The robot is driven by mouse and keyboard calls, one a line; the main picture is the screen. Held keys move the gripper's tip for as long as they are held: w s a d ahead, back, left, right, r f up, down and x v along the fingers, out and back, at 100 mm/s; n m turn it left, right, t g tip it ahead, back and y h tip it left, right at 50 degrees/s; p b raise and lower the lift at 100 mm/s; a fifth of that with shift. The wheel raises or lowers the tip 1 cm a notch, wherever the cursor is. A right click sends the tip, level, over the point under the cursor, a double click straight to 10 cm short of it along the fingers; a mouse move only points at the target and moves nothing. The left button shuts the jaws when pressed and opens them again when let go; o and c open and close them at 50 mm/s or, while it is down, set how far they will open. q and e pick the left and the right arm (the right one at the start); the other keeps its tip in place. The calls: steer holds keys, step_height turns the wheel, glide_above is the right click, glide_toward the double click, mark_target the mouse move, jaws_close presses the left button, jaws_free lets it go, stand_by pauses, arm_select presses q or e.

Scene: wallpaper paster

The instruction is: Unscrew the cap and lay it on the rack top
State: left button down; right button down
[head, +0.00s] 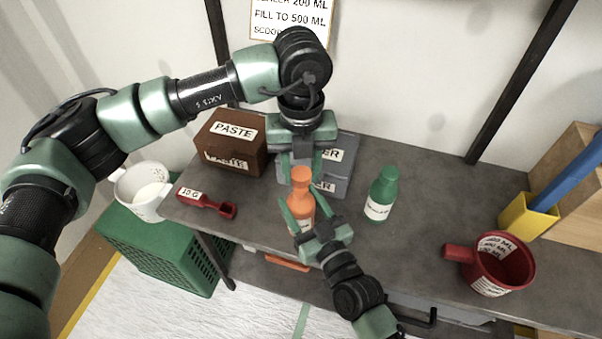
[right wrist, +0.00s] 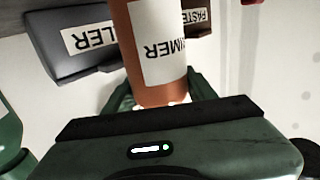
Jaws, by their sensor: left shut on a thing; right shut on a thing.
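An orange bottle (head: 299,215) with a white label stands upright over the grey rack top (head: 420,200), with its orange cap (head: 301,175) at its upper end. My left gripper (head: 302,176) comes down from above and is shut on the cap. My right gripper (head: 306,224) comes from the front and is shut around the bottle's body. The bottle (right wrist: 158,50) fills the middle of the right wrist view between my right fingers. The cap is partly hidden by the left fingers. I cannot tell whether the bottle's base touches the surface.
A green bottle (head: 381,195) stands right of the orange one. A grey box (head: 343,160) and brown paste box (head: 222,160) are behind. A red scoop (head: 205,201) lies left, a white cup (head: 142,190) beyond the edge. A red mug (head: 487,266) stands right.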

arm_select(q)
step_height(320, 180, up, 2)
steer(key=shift+r, duration=0.15)
arm_select(e)
steer(key=shift+c, duration=2.1)
jaws_free()
steer(key=shift+s, duration=0.1)
